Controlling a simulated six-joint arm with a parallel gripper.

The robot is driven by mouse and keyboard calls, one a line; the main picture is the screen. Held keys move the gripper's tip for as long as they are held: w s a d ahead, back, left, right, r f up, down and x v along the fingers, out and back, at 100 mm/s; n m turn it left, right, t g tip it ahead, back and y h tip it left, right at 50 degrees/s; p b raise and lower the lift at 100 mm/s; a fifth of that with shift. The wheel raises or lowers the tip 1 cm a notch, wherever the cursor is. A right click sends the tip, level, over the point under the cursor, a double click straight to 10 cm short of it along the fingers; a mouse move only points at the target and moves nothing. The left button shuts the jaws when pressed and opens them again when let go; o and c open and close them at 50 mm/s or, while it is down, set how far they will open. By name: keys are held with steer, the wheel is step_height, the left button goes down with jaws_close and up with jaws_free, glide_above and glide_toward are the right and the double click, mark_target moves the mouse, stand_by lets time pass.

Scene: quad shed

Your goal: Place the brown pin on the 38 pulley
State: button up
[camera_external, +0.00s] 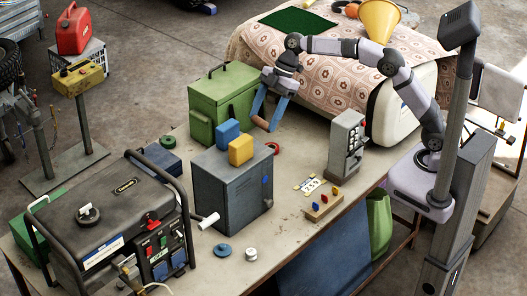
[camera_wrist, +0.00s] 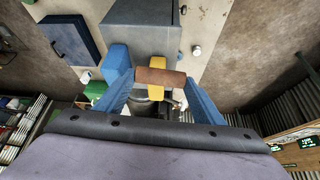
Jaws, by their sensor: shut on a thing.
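My gripper (camera_external: 264,121) has blue fingers closed on the two ends of a brown pin (camera_external: 262,124). The pin is in the air behind the dark grey box, in front of the green chest. In the wrist view the brown pin (camera_wrist: 160,77) lies crosswise between the fingertips. No number 38 is readable. I cannot tell which is the 38 pulley.
The dark grey box (camera_external: 232,185) carries a blue block (camera_external: 228,132) and a yellow block (camera_external: 241,150). A green chest (camera_external: 222,100), generator (camera_external: 110,220) and grey switch box (camera_external: 346,145) stand around. The bench's front middle has clear room.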

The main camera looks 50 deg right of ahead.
steer(key=shift+w+d+r+n+g+p, duration=0.2)
steer(key=shift+w+r+n, duration=0.15)
steer(key=shift+w, duration=0.3)
steer(key=shift+w+d+r+n+g+p, duration=0.15)
steer(key=shift+w+r+n, duration=0.2)
steer(key=shift+w, duration=0.25)
steer(key=shift+a, duration=0.1)
steer(key=p, duration=0.3)
glide_toward(260, 144)
steer(key=shift+s+a+f, duration=0.1)
steer(key=shift+a+f, duration=0.95)
steer(key=shift+a, duration=0.2)
steer(key=shift+s+a+f, duration=0.1)
steer(key=shift+a+f, duration=0.95)
steer(key=shift+a, duration=0.25)
steer(key=shift+f+b, duration=0.15)
steer(key=shift+b, duration=0.2)
steer(key=o, duration=1.4)
steer(key=shift+c, duration=0.2)
